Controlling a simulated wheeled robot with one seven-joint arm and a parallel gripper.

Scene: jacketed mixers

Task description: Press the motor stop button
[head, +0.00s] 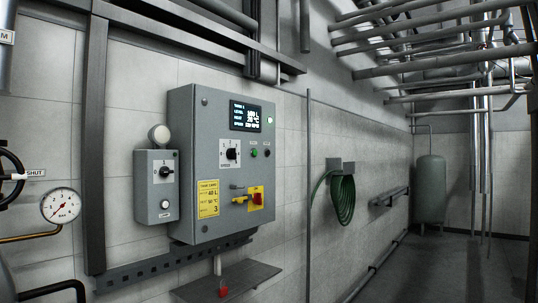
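A grey control cabinet (211,120) is on the left tiled wall. On its front are a green button (254,153) and, to its right, a dark button (267,153), with small labels above them that are too small to read surely. I cannot tell for certain which is the motor stop. Above them is a lit display (245,116); to the left is a black rotary knob (231,153) on a white plate. Lower down is a red handle on a yellow plate (256,198). My gripper is not in view.
A smaller grey box (155,187) with a knob and a lamp button is left of the cabinet. A dark shelf (228,281) juts out below. A pressure gauge (60,206) is at left, a green hose (342,199) and tank (430,190) farther right. The cabinet front is unobstructed.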

